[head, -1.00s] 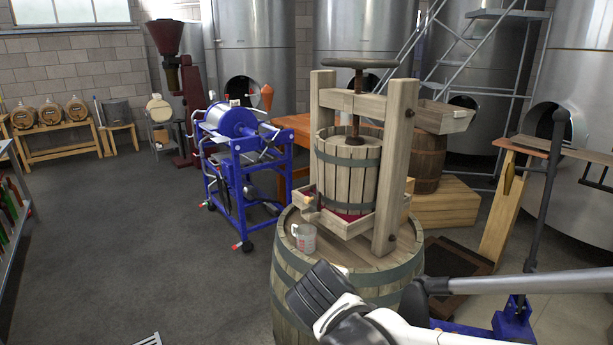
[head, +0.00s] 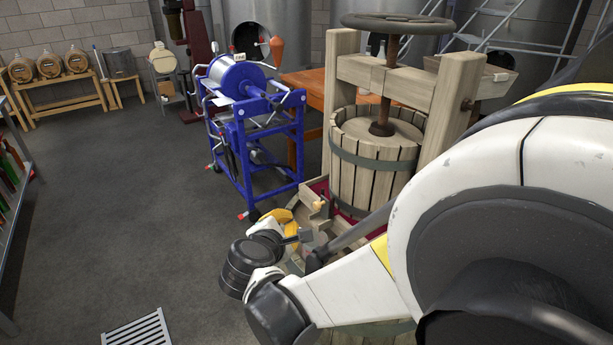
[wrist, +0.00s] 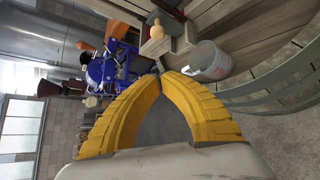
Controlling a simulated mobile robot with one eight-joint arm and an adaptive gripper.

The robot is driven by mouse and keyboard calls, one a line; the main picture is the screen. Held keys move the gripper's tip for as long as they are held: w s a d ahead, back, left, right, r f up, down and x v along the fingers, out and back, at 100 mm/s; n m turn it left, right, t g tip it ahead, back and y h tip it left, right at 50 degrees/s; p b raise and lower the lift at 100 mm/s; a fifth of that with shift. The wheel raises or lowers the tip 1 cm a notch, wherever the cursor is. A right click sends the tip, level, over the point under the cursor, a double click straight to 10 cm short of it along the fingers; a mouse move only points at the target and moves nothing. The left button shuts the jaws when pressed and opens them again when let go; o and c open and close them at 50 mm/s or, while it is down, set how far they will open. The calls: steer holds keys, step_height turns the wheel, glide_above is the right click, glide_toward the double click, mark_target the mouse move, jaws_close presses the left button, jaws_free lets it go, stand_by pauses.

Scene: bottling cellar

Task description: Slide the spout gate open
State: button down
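The wooden press (head: 376,160) stands on a barrel, with a slatted basket and a tray holding dark red liquid. At the tray's front left corner is the spout with a small pale wooden knob (head: 319,206), which I take to be the spout gate. In the wrist view the knob (wrist: 157,32) sits just above and left of the fingertips, apart from them. My gripper (wrist: 165,71) has yellow fingers whose tips meet, with nothing visible between them. In the head view a yellow finger (head: 283,215) shows beside the spout. Whether the gate is raised is unclear.
A grey measuring cup (wrist: 208,62) stands on the barrel top (wrist: 265,65), right of my fingertips in the wrist view. A blue wheeled machine (head: 255,140) stands behind to the left. The floor (head: 110,230) at left is open, with a drain grate (head: 138,328).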

mark_target(320, 211)
steer(key=b+x, duration=0.3)
steer(key=x, duration=0.7)
steer(key=s+d+r, duration=0.1)
steer(key=d+r, duration=0.1)
steer(key=shift+s+d+r+b, duration=0.15)
steer(key=shift+s+r+b, duration=0.2)
